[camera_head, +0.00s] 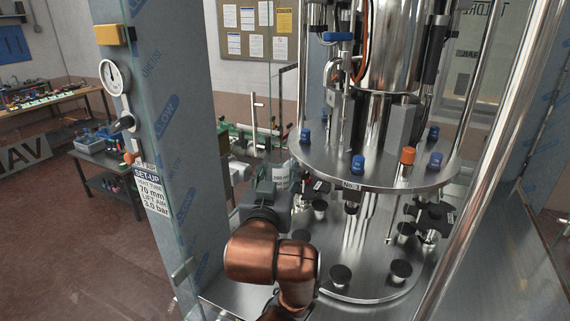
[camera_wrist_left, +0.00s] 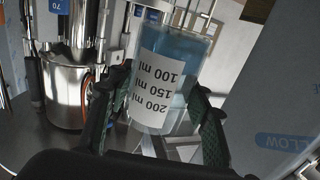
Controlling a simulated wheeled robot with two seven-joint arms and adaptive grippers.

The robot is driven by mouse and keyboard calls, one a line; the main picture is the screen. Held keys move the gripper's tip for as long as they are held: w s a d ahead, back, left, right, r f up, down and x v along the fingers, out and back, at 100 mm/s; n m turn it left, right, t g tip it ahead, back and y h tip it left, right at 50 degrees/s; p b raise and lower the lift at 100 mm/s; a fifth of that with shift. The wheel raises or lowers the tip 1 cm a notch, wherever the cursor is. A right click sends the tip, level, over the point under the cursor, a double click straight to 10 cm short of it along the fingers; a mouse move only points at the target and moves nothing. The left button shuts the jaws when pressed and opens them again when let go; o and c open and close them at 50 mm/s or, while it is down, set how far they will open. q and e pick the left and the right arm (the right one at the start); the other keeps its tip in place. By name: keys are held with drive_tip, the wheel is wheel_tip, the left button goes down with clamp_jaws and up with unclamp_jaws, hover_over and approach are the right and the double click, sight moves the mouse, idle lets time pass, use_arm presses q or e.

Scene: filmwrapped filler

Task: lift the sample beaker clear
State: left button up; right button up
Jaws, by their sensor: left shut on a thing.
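The sample beaker (camera_wrist_left: 186,72) is clear, with pale blue liquid and a white label reading 200, 150 and 100 ml. My left gripper (camera_wrist_left: 160,115) is shut on it, with one green-padded finger on each side. In the head view a small labelled part of the beaker (camera_head: 281,178) shows beside my left gripper (camera_head: 281,189), left of the steel filler's round plate. The beaker's base and what lies under it are hidden in the head view. My right gripper is in neither view.
The round plate (camera_head: 345,178) with blue and orange caps stands close right of the beaker. Black-capped nozzles sit below it. A steel post (camera_head: 490,170) rises at right, and a film-covered panel (camera_head: 165,120) with a gauge stands at left.

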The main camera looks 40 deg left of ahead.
sight(268, 178)
use_arm(q)
drive_tip(key=shift+s+r, duration=0.1)
drive_tip(key=shift+s, duration=0.6)
drive_tip(key=shift+s+a+b, duration=0.25)
drive_tip(key=shift+s+b, duration=0.3)
drive_tip(key=shift+s, duration=0.15)
drive_tip(key=shift+s+d+f+b, duration=0.2)
drive_tip(key=shift+s+f+b, duration=0.05)
drive_tip(key=shift+s+b, duration=0.25)
drive_tip(key=s+b, duration=0.1)
drive_tip(key=s, duration=0.2)
drive_tip(key=shift+s+a+r+b, duration=0.1)
drive_tip(key=shift+s+a+b, duration=0.05)
drive_tip(key=shift+a+b, duration=0.25)
